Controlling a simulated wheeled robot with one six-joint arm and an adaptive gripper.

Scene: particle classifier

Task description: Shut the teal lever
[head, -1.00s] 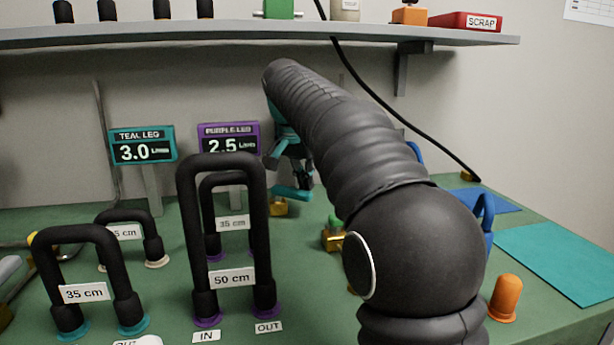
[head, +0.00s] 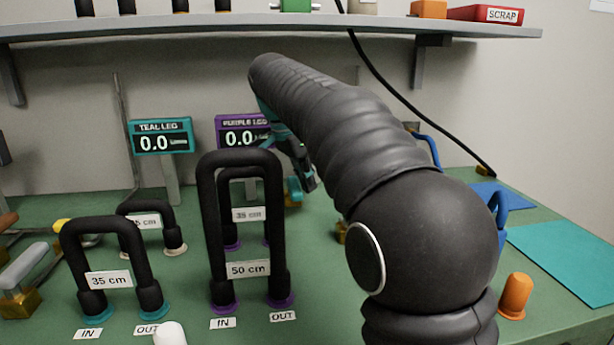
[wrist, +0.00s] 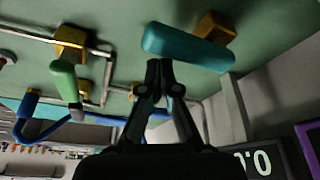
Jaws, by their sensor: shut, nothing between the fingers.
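The teal lever (wrist: 188,47) is a thick teal bar with a brass valve body (wrist: 215,27) behind it in the wrist view. In the head view the lever (head: 294,190) shows small, partly behind my gripper (head: 309,184). My gripper is shut and empty, and its fingertips (wrist: 160,68) are at the near edge of the bar; I cannot tell if they touch. The teal leg display (head: 161,137) reads 0.0. The purple leg display (head: 240,131), partly hidden by my arm, also reads 0.0.
A green-handled valve (wrist: 64,82) and a blue handle (wrist: 40,122) are near the lever. Black hose loops, one marked 50 cm (head: 248,268), stand left of my arm. An orange peg (head: 514,295) and a teal mat (head: 570,262) lie right. A shelf (head: 270,27) runs above.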

